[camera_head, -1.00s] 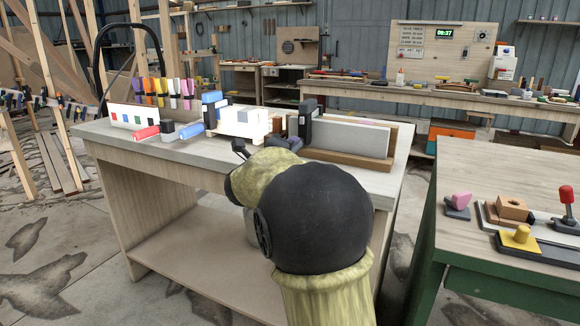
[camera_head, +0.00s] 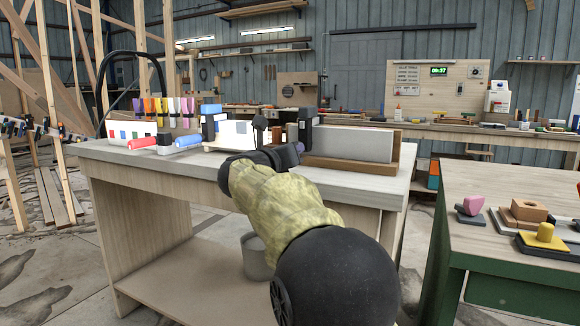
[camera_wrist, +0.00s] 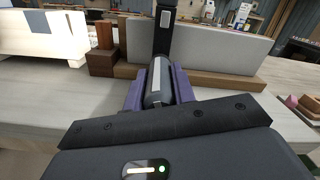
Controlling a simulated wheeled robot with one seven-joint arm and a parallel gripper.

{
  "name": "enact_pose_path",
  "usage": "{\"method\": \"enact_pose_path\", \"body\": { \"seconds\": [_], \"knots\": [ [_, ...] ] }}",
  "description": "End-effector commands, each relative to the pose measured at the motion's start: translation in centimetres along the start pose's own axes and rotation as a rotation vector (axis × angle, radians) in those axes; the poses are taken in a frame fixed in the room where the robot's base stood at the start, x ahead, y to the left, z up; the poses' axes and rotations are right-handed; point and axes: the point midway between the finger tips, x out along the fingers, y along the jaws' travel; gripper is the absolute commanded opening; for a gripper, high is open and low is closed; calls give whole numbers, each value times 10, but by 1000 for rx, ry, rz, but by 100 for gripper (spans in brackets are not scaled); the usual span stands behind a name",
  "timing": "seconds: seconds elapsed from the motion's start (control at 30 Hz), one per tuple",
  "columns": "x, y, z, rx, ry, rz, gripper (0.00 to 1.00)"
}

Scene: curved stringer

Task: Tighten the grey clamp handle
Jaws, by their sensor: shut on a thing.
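The grey clamp handle (camera_wrist: 158,82) stands between the purple fingers of my gripper (camera_wrist: 157,88) in the wrist view, and the fingers are shut on it. The black clamp body (camera_wrist: 165,32) rises just beyond it, against a light grey panel (camera_wrist: 222,52). In the head view my gripper (camera_head: 291,152) is at the front of the dark clamp (camera_head: 307,122); my arm and gripper hide the handle there. The grey panel (camera_head: 355,140) stands in a brown wooden holder (camera_head: 350,165) on the workbench.
Left on the bench (camera_head: 125,155) are a blue-and-black clamp (camera_head: 209,122), a white block (camera_head: 236,134), red (camera_head: 142,143) and blue (camera_head: 183,142) cylinders and coloured clips. Wooden blocks (camera_wrist: 102,52) stand left of the handle. A green-sided table (camera_head: 500,262) is at right.

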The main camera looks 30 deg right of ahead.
Motion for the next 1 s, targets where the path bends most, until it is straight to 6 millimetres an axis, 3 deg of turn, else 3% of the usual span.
{"method": "enact_pose_path", "body": {
  "seconds": [0.4, 1.0],
  "knots": [
    [0, 1, -4, 291, 2, -7, 3],
    [1, 0, -2, 356, 4, -9, 3]
  ]
}}
